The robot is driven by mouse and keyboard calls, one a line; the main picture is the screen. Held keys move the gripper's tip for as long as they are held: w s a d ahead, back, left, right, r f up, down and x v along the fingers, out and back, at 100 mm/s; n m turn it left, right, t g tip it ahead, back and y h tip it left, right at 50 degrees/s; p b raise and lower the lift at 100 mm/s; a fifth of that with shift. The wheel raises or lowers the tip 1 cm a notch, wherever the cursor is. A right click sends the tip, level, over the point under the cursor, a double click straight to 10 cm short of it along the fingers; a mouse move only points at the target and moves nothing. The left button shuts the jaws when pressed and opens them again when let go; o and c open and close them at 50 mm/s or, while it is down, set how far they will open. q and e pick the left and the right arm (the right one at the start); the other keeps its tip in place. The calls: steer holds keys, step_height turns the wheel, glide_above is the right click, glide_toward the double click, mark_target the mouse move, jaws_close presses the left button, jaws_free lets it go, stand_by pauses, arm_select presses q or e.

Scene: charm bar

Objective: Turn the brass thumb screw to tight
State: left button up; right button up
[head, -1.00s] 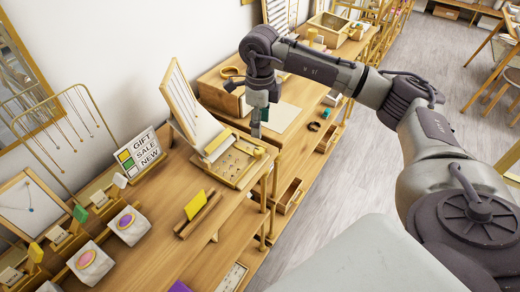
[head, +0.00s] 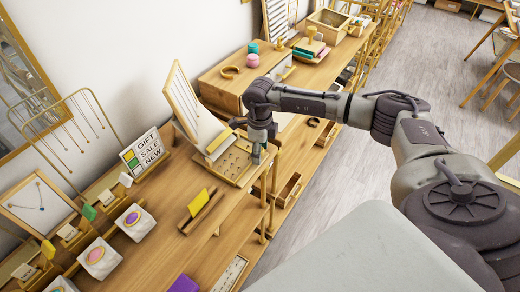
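The right gripper (head: 257,153) points down at the right end of a wooden board with small holes (head: 228,169), on the counter in front of a tilted white panel (head: 195,105). Its fingertips are small and dark against the board, so I cannot tell whether they are open or shut, or whether they touch anything. The brass thumb screw cannot be made out; the gripper covers the board's right end, where a small brass-yellow piece showed earlier. A brass-coloured bar (head: 218,142) lies across the board's back left. The left gripper is not in view.
A yellow card in a wooden holder (head: 198,203) stands in front of the board. A gift sale sign (head: 143,153) and several jewellery stands are at left. A raised wooden box (head: 222,90) lies behind. The counter's right edge drops to lower shelves.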

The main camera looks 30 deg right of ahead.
jaws_close()
